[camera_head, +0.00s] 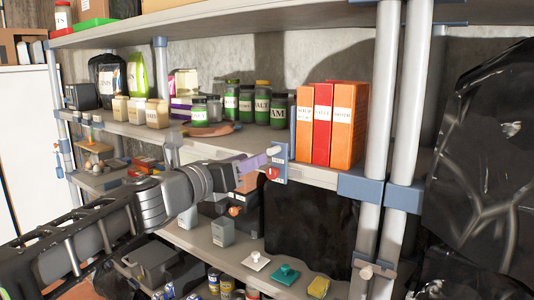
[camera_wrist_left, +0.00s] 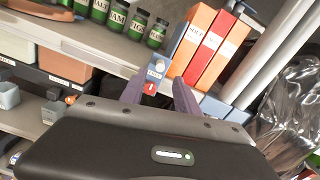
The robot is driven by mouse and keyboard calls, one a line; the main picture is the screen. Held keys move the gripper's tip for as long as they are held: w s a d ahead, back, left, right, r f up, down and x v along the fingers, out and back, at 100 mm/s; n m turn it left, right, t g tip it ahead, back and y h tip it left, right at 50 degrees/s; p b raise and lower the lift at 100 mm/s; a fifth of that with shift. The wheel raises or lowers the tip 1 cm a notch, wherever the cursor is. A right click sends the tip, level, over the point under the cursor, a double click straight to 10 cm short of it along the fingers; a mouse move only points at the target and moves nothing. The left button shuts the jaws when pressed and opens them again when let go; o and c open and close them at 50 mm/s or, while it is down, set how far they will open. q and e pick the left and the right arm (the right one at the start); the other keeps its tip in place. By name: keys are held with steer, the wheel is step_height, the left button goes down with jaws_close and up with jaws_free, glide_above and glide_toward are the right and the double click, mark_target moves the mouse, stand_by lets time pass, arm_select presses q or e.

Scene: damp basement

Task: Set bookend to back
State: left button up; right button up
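Binders, two orange and one red (camera_head: 322,124), stand upright on the middle shelf. What looks like the bookend is a thin blue-grey upright plate (camera_head: 292,130) against their left side. A blue-grey plate with a white label, a pale knob and a red part (camera_head: 277,165) sits at the shelf's front edge below it; it also shows in the left wrist view (camera_wrist_left: 158,68). My left gripper (camera_head: 262,161) is at this front plate. In the left wrist view its purple fingers (camera_wrist_left: 158,82) are spread, with the red part between them; contact cannot be told. My right gripper is out of view.
Dark jars with green labels (camera_head: 262,105) stand left of the binders. Grey posts (camera_head: 380,90) rise just right of them. Below, grey bins (camera_head: 223,232) and small coloured items (camera_head: 286,273) sit on the lower shelf. Black plastic (camera_head: 485,160) hangs at the right.

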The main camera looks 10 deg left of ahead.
mark_target(269, 153)
arm_select(q)
steer(key=p+x, duration=0.1)
steer(key=x, duration=0.7)
steer(key=shift+s, duration=0.1)
steer(key=shift+c, duration=0.4)
jaws_close()
stand_by(0.9)
